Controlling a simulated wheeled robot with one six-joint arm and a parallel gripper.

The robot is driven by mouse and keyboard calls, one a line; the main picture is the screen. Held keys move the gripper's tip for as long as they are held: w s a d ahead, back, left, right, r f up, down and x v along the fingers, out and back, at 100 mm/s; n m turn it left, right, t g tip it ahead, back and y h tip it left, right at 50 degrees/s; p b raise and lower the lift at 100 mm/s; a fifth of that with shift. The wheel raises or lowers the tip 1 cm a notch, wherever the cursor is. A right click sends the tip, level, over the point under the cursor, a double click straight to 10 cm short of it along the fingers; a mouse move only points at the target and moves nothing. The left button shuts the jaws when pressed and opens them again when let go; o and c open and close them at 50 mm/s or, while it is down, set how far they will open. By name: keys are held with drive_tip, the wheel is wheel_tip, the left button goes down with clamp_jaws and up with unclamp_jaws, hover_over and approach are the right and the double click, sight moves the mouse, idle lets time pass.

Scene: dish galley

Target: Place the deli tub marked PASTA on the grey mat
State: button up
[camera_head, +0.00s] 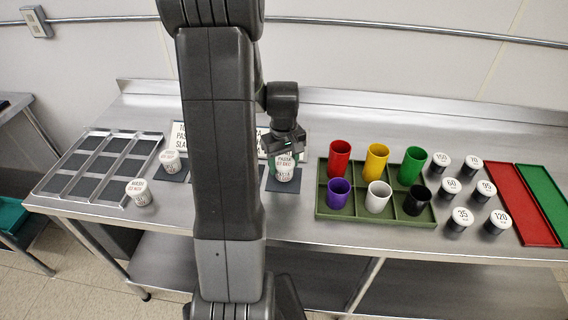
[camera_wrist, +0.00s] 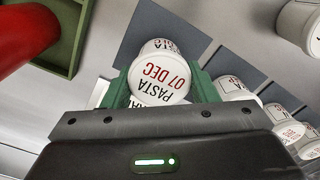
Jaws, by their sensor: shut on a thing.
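The white deli tub marked PASTA (camera_wrist: 160,82), with 07 DEC in red on its lid, is between the green fingers of my gripper (camera_wrist: 161,88). My gripper (camera_head: 284,152) is shut on it. In the head view the tub (camera_head: 284,174) is upright over a dark grey mat (camera_head: 272,185), whose edges show around it. The mat also shows behind the tub in the wrist view (camera_wrist: 135,45). I cannot tell whether the tub's base touches the mat.
A rack with six coloured cups (camera_head: 328,206) stands just right of the tub. Several white-lidded jars (camera_head: 460,218) and red and green trays (camera_head: 521,205) lie further right. Left are two tubs (camera_head: 139,191) (camera_head: 170,161) and a metal divided tray (camera_head: 75,188). A label card (camera_head: 293,138) stands behind.

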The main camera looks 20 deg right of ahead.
sight(284, 161)
drive_tip(key=shift+f, duration=0.5)
drive_tip(key=shift+f, duration=0.1)
drive_tip(key=o, duration=1)
wheel_tip(284, 161, up, 12)
drive_tip(key=shift+b, duration=0.4)
